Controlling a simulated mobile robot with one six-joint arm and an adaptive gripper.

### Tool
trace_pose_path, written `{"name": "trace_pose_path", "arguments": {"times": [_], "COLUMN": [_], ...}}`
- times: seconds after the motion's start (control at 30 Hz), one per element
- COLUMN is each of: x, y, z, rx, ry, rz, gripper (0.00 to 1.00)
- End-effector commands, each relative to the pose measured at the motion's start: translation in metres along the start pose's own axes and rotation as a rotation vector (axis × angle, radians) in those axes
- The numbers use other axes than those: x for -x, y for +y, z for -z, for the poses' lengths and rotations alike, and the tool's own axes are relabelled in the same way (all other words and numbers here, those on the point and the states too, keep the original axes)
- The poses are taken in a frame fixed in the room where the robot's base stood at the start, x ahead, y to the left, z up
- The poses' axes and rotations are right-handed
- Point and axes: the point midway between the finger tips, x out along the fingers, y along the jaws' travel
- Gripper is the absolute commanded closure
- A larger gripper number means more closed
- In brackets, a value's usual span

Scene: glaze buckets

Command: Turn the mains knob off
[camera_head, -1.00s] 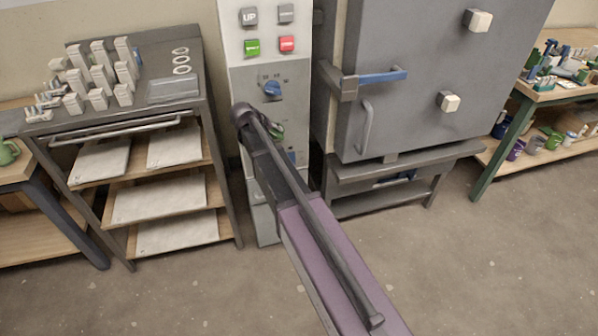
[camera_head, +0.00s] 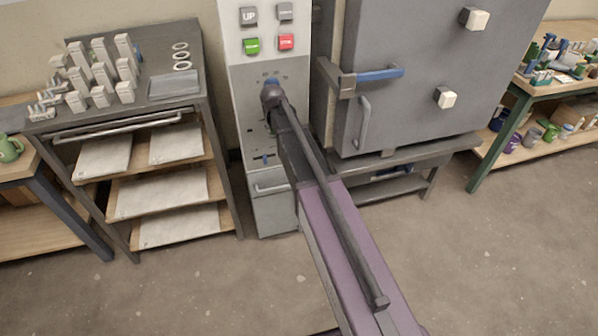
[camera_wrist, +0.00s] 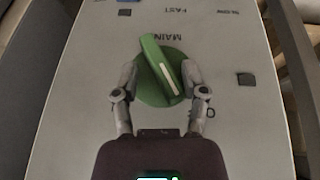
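The mains knob (camera_wrist: 158,72) is a round green dial with a raised bar and a pale pointer line, below an upside-down "MAIN" label in the wrist view. Its bar is tilted, top end to the left. My gripper (camera_wrist: 160,66) is open, with one finger on each side of the bar. The right finger is close to the bar; whether it touches is unclear. A gap shows at the left finger. In the head view my arm hides the knob and the gripper in front of the grey control panel (camera_head: 243,95).
Green (camera_head: 251,46) and red (camera_head: 286,41) buttons sit higher. The kiln (camera_head: 415,80) with its blue-handled latch stands right. A rack (camera_head: 205,120) with shelves stands left. The floor in front is clear.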

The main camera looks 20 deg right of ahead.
Motion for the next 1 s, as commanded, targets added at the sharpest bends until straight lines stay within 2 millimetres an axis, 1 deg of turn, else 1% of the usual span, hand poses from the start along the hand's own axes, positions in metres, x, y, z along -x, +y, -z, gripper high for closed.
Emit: {"name": "trace_pose_path", "arguments": {"times": [0.47,0.5,0.53,1.0], "x": [0.0,0.009,0.012,0.054], "y": [0.006,0.006,0.006,0.015], "z": [0.0,0.001,0.001,0.001], "rx": [-0.095,-0.093,-0.092,-0.092], "ry": [-0.001,-0.001,-0.001,-0.001], "rz": [0.225,0.226,0.225,0.222], "gripper": [0.46,0.46,0.46,0.46]}}
